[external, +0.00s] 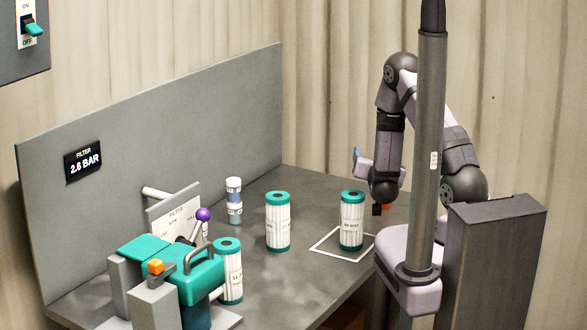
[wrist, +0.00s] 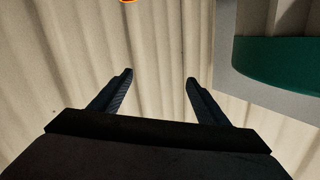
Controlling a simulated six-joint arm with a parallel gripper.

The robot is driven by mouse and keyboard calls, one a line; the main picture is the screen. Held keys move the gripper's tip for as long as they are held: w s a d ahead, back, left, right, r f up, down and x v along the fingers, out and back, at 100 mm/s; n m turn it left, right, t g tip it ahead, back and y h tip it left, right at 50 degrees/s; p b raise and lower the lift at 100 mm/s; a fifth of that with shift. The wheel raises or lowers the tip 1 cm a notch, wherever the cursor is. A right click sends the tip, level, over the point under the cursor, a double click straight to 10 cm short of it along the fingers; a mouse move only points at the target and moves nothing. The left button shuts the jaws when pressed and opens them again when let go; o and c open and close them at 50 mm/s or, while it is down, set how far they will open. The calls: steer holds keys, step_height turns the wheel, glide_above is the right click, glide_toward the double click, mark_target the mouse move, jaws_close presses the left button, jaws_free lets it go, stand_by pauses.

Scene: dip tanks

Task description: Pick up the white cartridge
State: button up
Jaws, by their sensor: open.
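Three white pleated cartridges with teal end caps show in the external view. One cartridge (external: 351,222) stands upright inside a white square outline on the bench. Another cartridge (external: 278,224) stands upright to its left. A third cartridge (external: 231,277) is beside the teal clamp device, partly hidden by it. A teal rounded edge (wrist: 285,60) shows at the right there.
A small white and blue bottle (external: 234,200) stands near the back panel (external: 150,140). The teal clamp device (external: 185,270) with a purple-knobbed lever fills the front left. A dark grey post (external: 495,265) stands at the right. Bench space between the cartridges is clear.

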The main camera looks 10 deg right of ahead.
mark_target(355, 226)
steer(key=s+a+f, duration=0.2)
steer(key=s+a, duration=0.1)
steer(key=s+a+f+n+t+y, duration=0.1)
steer(key=s+a+f, duration=0.1)
steer(key=s+a, duration=0.1)
steer(key=s+a+f+n, duration=0.1)
steer(key=s+a+f, duration=0.2)
steer(key=shift+s+a+f+t+y, duration=0.1)
steer(key=shift+s+a+t+y, duration=0.1)
steer(key=shift+s+t+y, duration=0.15)
steer(key=s+f, duration=0.1)
steer(key=s+f+n, duration=0.1)
steer(key=s+f, duration=0.1)
steer(key=s+f+n, duration=0.1)
steer(key=s+f, duration=0.1)
steer(key=shift+s+a+f+y+b, duration=0.15)
steer(key=shift+s+a+y+b, duration=0.1)
steer(key=shift+a+b, duration=0.1)
steer(key=shift+s+f, duration=0.15)
steer(key=shift+s, duration=0.05)
steer(key=shift+w+d+p, duration=0.25)
steer(key=shift+w+p, duration=0.4)
steer(key=shift+w, duration=0.55)
steer(key=shift+w+d+p, duration=0.1)
steer(key=shift+w+p, duration=0.4)
steer(key=shift+w, duration=0.85)
steer(key=shift+c, duration=0.2)
